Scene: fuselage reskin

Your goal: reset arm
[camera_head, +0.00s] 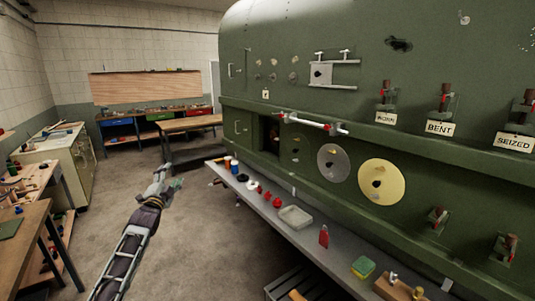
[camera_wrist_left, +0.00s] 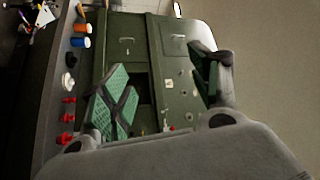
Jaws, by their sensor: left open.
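My left gripper (camera_head: 168,184) is at the end of my left arm, which reaches in from the bottom left over the open floor in the head view. It is left of the grey shelf and apart from it. In the left wrist view its two green-padded fingers (camera_wrist_left: 165,85) are spread wide with nothing between them. Beyond them the green fuselage (camera_wrist_left: 125,50) shows sideways. The fuselage (camera_head: 330,130) fills the right of the head view. My right gripper is in neither view.
A grey shelf (camera_head: 268,212) along the fuselage holds spools, red parts, a clear tray (camera_head: 295,217), a sponge (camera_head: 363,267) and a wooden block (camera_head: 392,288). Workbenches (camera_head: 22,235) stand at the left, and a wooden table (camera_head: 190,123) at the back. The floor (camera_head: 205,255) between is clear.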

